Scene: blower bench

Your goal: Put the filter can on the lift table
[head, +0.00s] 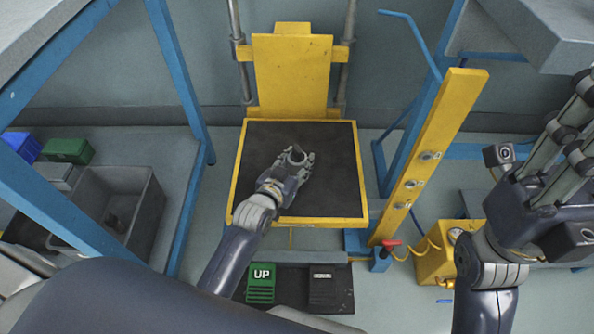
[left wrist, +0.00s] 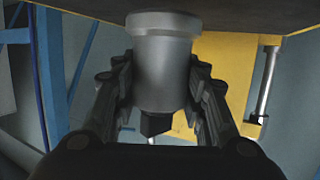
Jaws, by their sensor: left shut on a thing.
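The filter can (left wrist: 163,70) is a grey metal cylinder with a wider rim. In the left wrist view it stands between the fingers of my left gripper (left wrist: 163,105), which is shut on it. In the head view the can (head: 296,155) shows as a small grey ring in my left gripper (head: 294,164), over the middle of the lift table (head: 335,195). The table has a dark top with a yellow edge. I cannot tell whether the can touches the top. My right gripper (head: 562,150) is at the right edge, away from the table; its opening is unclear.
A yellow post (head: 430,160) stands right of the table, beside blue framing. A pedal marked UP (head: 262,283) and a dark pedal (head: 322,287) lie in front. A grey bin (head: 145,225) and a green box (head: 68,151) are at left. The tabletop around my left gripper is clear.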

